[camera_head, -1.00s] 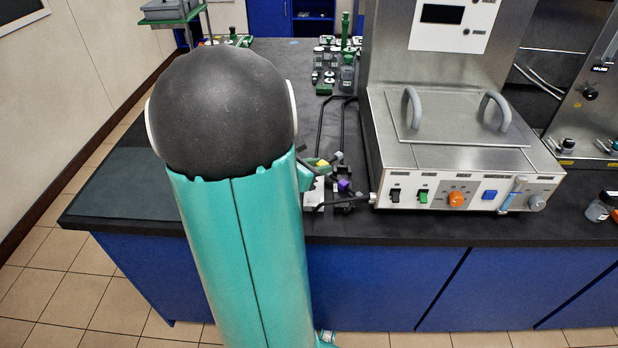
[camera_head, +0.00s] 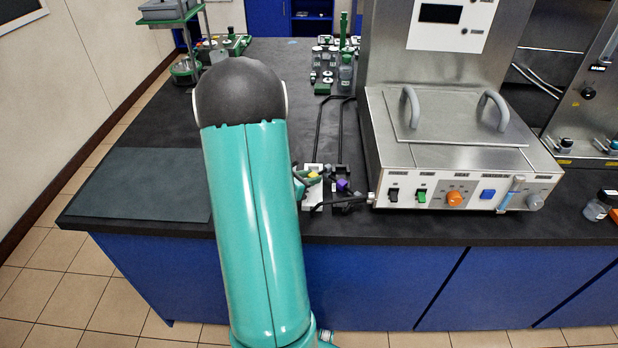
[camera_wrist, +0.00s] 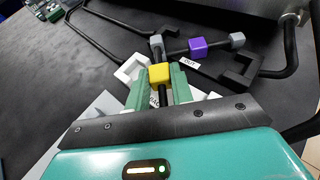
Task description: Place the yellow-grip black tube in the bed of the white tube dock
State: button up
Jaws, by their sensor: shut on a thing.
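My gripper (camera_wrist: 160,82) is shut on the yellow grip (camera_wrist: 159,73) of a black tube, between its two green fingers in the wrist view. A short dark stretch of tube (camera_wrist: 162,97) runs from the grip back between the fingers. The white tube dock (camera_wrist: 132,68) shows around and beyond the fingertips, partly hidden by them. I cannot tell whether the tube is above the bed or touching it. In the head view the yellow grip (camera_head: 313,175) is over the white dock (camera_head: 311,197), at the bench front, right of my arm.
A purple grip (camera_wrist: 198,47) on a black tube lies close by, with a dark dock (camera_wrist: 240,72) next to it. A steel bioreactor unit (camera_head: 460,150) stands to the right. Black tubes run back along the bench.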

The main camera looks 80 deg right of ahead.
jog(key=shift+f, duration=0.25)
jog(key=o, duration=1)
jog(key=shift+r, duration=0.15)
jog(key=shift+w+a+r, duration=0.15)
jog(key=shift+a+r, duration=0.05)
jog(key=v, duration=1.1)
jog(key=shift+w+a+r, duration=0.1)
jog(key=shift+a, duration=0.1)
jog(key=shift+w, duration=0.1)
